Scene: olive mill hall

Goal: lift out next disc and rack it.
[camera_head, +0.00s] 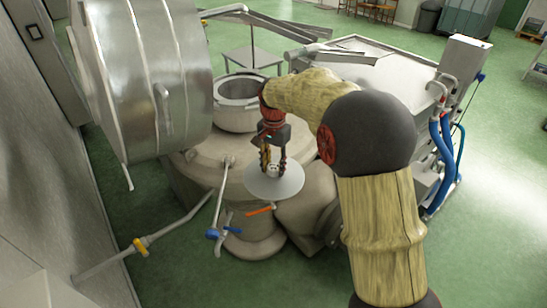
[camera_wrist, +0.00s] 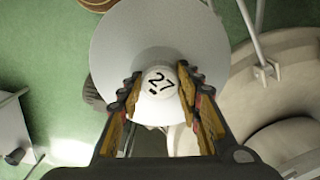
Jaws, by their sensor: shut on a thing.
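A pale grey round disc (camera_head: 274,184) hangs below my gripper (camera_head: 272,160) in the head view, in front of the beige machine body. My gripper is shut on the disc's central knob. An open round vessel mouth (camera_head: 240,90) on top of the machine stands behind the gripper. Its inside is dark, and I cannot tell what it holds. I cannot make out a rack for certain.
A large steel drum (camera_head: 145,75) stands close on the left. A pipe with a yellow-handled valve (camera_head: 140,246) runs low at the left. A blue-handled valve (camera_head: 213,234) and an orange lever (camera_head: 260,210) are near the disc. Blue hoses (camera_head: 440,150) hang at the right.

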